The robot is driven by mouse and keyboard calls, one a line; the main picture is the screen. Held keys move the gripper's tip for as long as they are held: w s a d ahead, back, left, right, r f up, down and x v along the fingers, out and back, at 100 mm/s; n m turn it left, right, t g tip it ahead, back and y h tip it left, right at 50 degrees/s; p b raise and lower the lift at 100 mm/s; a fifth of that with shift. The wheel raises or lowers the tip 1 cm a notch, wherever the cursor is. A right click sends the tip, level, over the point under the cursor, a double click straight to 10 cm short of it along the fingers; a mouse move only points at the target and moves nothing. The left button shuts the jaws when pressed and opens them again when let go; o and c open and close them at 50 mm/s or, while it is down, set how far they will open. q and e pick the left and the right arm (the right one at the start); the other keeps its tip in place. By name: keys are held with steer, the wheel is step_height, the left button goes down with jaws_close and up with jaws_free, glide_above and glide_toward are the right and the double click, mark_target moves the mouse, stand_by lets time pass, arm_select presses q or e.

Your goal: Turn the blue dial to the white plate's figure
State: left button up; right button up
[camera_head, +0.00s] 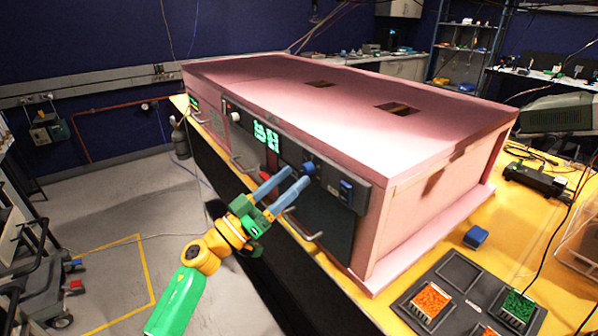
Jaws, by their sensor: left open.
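The pink foam enclosure (300,100) stands on the yellow table, with a dark control strip along its front. A small round blue dial (308,168) sits on that strip, right of a lit green display (266,136). My left gripper (299,177) is open, its two blue-grey fingers pointing up at the dial. The fingertips are right by the dial and partly overlap it in view; I cannot tell whether they touch it. The display's figures are too small to read surely. I cannot make out a white plate. My right gripper is not in view.
A blue switch (346,191) is on the strip right of the dial. Door handles (303,229) stick out below the strip. A dark tray (455,290) with orange and green pieces and a blue block (476,237) lie on the table at right.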

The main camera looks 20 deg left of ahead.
arm_select(q)
steer(key=shift+w+d+r, duration=0.2)
steer(key=shift+w+d, duration=0.15)
steer(key=shift+w, duration=0.1)
steer(key=shift+w+d, duration=0.3)
steer(key=shift+d, duration=0.05)
steer(key=shift+s+a, duration=0.1)
jaws_close()
steer(key=shift+f+m, duration=0.1)
steer(key=shift+m, duration=0.2)
